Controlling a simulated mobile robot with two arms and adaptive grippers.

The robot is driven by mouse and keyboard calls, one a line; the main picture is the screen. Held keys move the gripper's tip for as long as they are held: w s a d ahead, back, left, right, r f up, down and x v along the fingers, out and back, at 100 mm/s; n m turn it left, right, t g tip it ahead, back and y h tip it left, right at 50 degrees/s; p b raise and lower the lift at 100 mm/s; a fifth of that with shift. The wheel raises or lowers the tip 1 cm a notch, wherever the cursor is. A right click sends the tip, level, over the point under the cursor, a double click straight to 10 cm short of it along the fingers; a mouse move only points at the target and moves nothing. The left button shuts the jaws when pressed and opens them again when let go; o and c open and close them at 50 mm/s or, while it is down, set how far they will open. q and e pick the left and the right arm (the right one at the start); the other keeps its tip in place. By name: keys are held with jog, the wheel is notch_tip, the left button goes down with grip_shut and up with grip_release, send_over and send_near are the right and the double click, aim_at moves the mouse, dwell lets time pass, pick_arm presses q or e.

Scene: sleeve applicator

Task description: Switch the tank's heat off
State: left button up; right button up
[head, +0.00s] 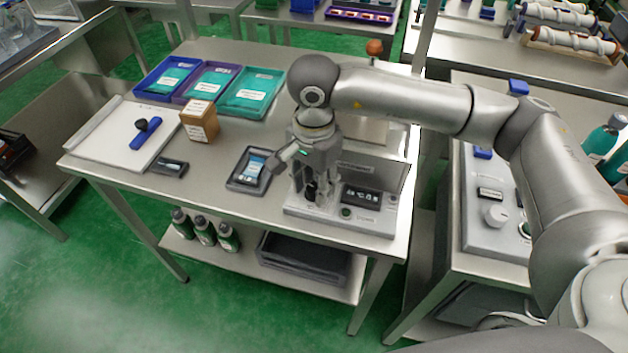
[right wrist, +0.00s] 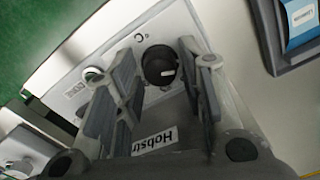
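In the right wrist view a black round knob (right wrist: 158,65) with a pale mark shows between the two fingers of the right gripper (right wrist: 163,72). The fingers are apart, and contact with the knob cannot be told. My left gripper is out of view.
A grey tray with a blue-labelled packet (head: 250,170) lies left of the unit. A cardboard box (head: 199,121), a white board (head: 122,135) and coloured trays (head: 250,92) stand farther left. Another panel with a white knob (head: 496,215) stands on the right bench.

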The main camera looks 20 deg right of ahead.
aim_at(314, 188)
notch_tip(314, 188, up, 12)
dwell(0.5)
dwell(0.4)
